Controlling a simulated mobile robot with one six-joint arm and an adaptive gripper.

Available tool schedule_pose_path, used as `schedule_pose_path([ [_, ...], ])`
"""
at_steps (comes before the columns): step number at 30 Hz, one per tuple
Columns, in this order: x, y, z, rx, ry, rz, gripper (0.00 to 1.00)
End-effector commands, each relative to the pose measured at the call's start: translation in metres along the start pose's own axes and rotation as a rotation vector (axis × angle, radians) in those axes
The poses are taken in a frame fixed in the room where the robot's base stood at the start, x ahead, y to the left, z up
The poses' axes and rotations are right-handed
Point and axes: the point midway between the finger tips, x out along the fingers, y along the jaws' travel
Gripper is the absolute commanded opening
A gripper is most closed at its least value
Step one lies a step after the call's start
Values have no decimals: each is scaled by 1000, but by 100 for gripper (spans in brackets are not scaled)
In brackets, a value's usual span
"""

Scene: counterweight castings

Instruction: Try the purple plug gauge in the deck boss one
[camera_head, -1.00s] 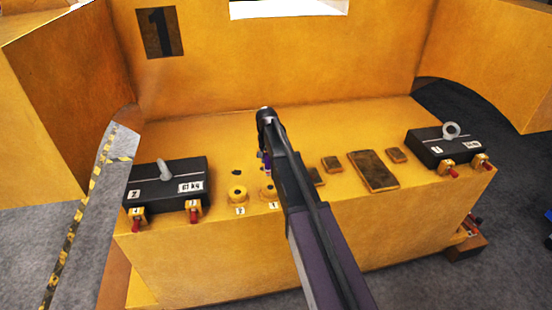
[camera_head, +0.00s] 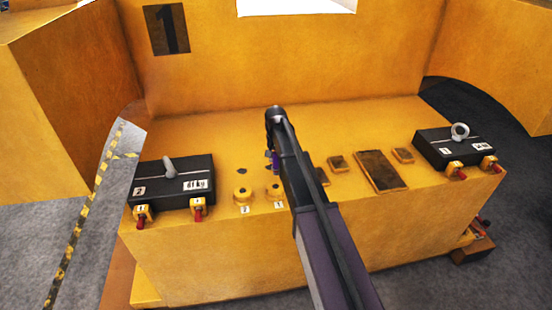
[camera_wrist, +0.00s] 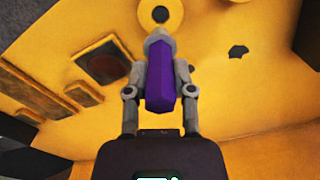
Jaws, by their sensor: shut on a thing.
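The purple plug gauge (camera_wrist: 161,88) is held between the fingers of my gripper (camera_wrist: 160,52), which is shut on it. In the head view a bit of the gauge (camera_head: 275,163) shows beside my arm, above the deck. The deck boss one (camera_head: 275,191), a yellow ring with a dark bore and a label that looks like 1, is just in front of it. In the wrist view this boss (camera_wrist: 161,14) lies just beyond the fingertips, apart from them. Whether the gauge lines up with the bore cannot be told.
A second boss (camera_head: 242,194) stands left of it. Dark-topped pads (camera_head: 382,171) lie to the right. A dark hole (camera_wrist: 238,52) is in the deck.

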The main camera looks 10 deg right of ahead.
Motion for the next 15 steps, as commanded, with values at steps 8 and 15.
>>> schedule_pose_path([
  [8, 18, 0, 0, 0, 0, 0, 0],
  [15, 35, 0, 0, 0, 0, 0, 0],
])
